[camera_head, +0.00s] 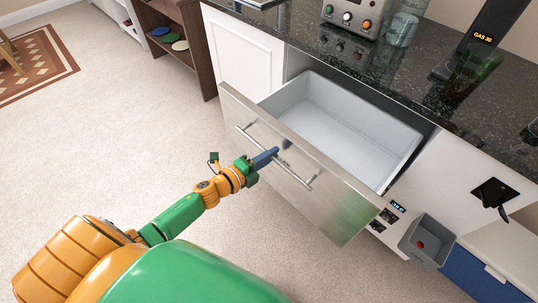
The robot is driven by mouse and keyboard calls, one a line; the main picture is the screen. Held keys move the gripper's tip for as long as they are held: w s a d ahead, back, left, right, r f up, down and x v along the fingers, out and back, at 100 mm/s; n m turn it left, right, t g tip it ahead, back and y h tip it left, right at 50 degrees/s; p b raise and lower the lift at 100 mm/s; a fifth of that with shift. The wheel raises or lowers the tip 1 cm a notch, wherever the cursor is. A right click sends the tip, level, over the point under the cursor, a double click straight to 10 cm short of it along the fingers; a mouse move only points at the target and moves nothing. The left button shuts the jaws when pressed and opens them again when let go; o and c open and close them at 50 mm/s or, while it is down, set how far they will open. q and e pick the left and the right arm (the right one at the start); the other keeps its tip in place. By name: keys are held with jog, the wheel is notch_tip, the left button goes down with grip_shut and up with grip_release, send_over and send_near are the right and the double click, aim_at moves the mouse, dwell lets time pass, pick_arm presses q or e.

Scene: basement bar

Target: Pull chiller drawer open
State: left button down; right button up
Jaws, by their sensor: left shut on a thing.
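The chiller drawer (350,133) is pulled well out from under the dark stone counter. Its grey inside is empty where I can see it. Its brushed steel front (328,208) carries a long bar handle (298,179). My left gripper (274,155) reaches in from the lower left and is shut on the handle, left of its middle. The fingers hide that part of the bar. My right gripper is not in view.
The dark counter (400,75) holds a steel machine (352,14), a glass jar (403,25) and a black tap display. A small grey bin (428,241) sticks out right of the drawer. A brown shelf (176,42) stands left. Carpet is clear in front.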

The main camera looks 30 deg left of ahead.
pick_arm(q)
jog(key=shift+s+a, duration=0.15)
jog(key=shift+s, duration=0.3)
jog(key=c, duration=0.8)
grip_release()
jog(key=shift+w, duration=0.1)
jog(key=shift+c, duration=0.2)
jog(key=v, duration=0.7)
